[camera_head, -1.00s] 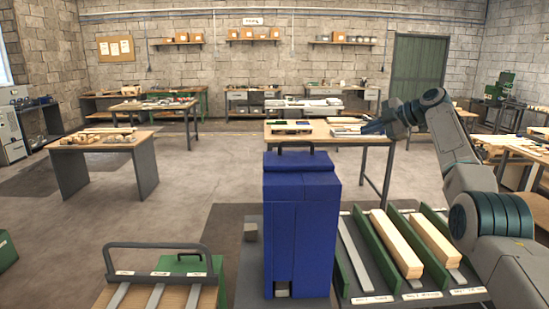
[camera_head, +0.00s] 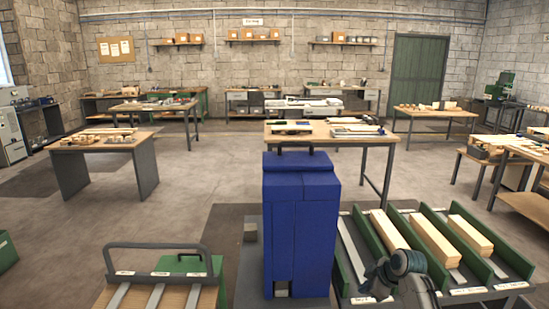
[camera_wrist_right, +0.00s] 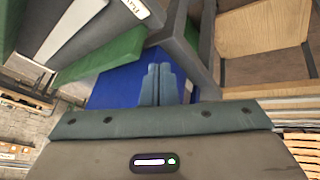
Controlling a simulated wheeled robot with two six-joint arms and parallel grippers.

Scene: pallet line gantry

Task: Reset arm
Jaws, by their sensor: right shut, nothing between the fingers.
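My right gripper (camera_head: 370,288) is low at the front of the rack, over its labelled front edge, with my folded wrist beside it. In the right wrist view my right gripper (camera_wrist_right: 158,84) has its two fingers together, with nothing between them. A blue surface shows behind the fingertips there. My left arm and gripper do not show.
A tall blue cabinet (camera_head: 300,220) stands left of the right arm. The rack with green dividers (camera_head: 430,260) holds wooden blocks (camera_head: 470,236). A handled tray with slats (camera_head: 215,292) is at the front left. Worktables stand behind, with open floor between.

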